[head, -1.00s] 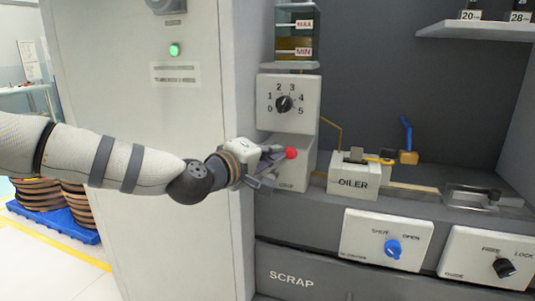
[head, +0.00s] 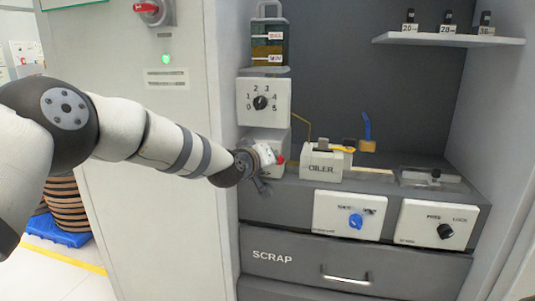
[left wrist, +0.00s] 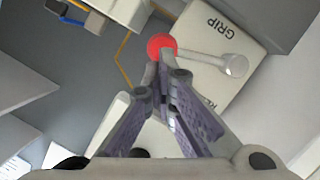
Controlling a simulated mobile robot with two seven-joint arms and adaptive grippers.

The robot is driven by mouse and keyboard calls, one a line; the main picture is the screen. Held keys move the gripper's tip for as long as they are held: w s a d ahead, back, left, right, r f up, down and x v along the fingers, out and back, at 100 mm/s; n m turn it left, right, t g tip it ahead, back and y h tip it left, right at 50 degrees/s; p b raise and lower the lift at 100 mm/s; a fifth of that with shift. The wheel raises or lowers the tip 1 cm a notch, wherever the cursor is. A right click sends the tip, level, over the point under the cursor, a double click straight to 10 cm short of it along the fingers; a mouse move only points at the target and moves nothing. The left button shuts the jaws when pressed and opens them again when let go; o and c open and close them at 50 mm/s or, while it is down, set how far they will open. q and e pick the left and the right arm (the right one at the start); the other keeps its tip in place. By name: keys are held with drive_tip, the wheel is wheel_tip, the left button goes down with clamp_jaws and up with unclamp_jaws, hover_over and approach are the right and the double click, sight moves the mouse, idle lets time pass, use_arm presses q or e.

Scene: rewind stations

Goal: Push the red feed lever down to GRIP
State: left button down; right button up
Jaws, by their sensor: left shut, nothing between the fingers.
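The red feed lever's ball knob (head: 280,159) shows beside my left gripper (head: 269,172) in the head view, by the pale box below the dial. In the left wrist view, the red knob (left wrist: 162,47) sits on a grey arm running to a round pivot on the white label plate (left wrist: 238,90). The word GRIP shows on this plate; a second word is partly hidden by a finger. My left gripper (left wrist: 163,78) is shut and empty, its tips close to the knob; I cannot tell whether they touch. My right gripper is out of view.
The numbered dial (head: 261,102) is above the lever. The OILER box (head: 318,163) stands to the right, with a thin brass tube (head: 301,124) behind. Below are a blue knob (head: 356,221), a black knob (head: 445,231) and the SCRAP drawer (head: 300,262).

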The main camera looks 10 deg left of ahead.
use_arm(q)
drive_tip(key=shift+d+f, duration=0.45)
drive_tip(key=shift+f, duration=0.05)
idle(3.4)
idle(0.7)
